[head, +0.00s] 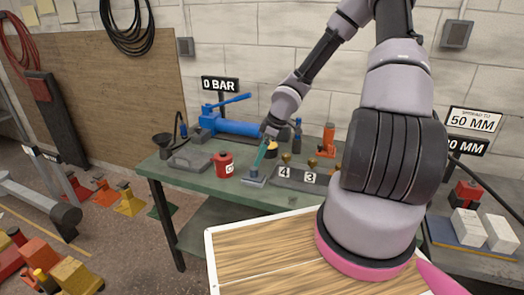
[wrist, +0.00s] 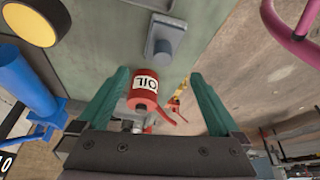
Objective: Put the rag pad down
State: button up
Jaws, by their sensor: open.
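The rag pad appears to be the grey-blue pad with a short round knob (head: 254,178); it rests flat on the green bench top (head: 225,190). It also shows in the wrist view, top centre (wrist: 164,36), beyond my fingertips, with nothing gripping it. My gripper (head: 265,152), with teal fingers, is just above and behind the pad in the head view. In the wrist view my gripper (wrist: 160,73) has its fingers wide apart, with no object held between them. The head view shows the fingers too small to judge their gap to the knob.
A red oil can (head: 223,164) stands left of the pad. A numbered rack with brass knobs (head: 303,178) is close on its right. A blue pump (head: 228,126), dark bottle (head: 297,134) and orange jack (head: 328,138) stand behind. A wooden-topped surface (head: 260,250) is in front.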

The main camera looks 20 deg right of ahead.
jog(key=s+d+r+m+h, duration=0.2)
jog(key=d+r+m, duration=0.1)
jog(key=r, duration=0.4)
jog(key=s+d+r+m+t+h, duration=0.1)
jog(key=s+d+r+m+h, duration=0.15)
jog(key=r, duration=0.45)
jog(key=s+d+r+m+h, duration=0.1)
jog(key=d+r+m+h, duration=0.2)
jog(key=r, duration=0.4)
jog(key=s+a+r+m+t+y, duration=0.2)
jog(key=s+r+m, duration=0.2)
jog(key=s+r, duration=0.4)
jog(key=s+a+r+m+t+y, duration=0.2)
jog(key=s+r+m, duration=0.3)
jog(key=s+r, duration=0.3)
notch_tip(320, 180, up, 2)
jog(key=shift+a+r+y, duration=0.15)
jog(key=shift+a+y, duration=0.55)
jog(key=shift+y, duration=0.15)
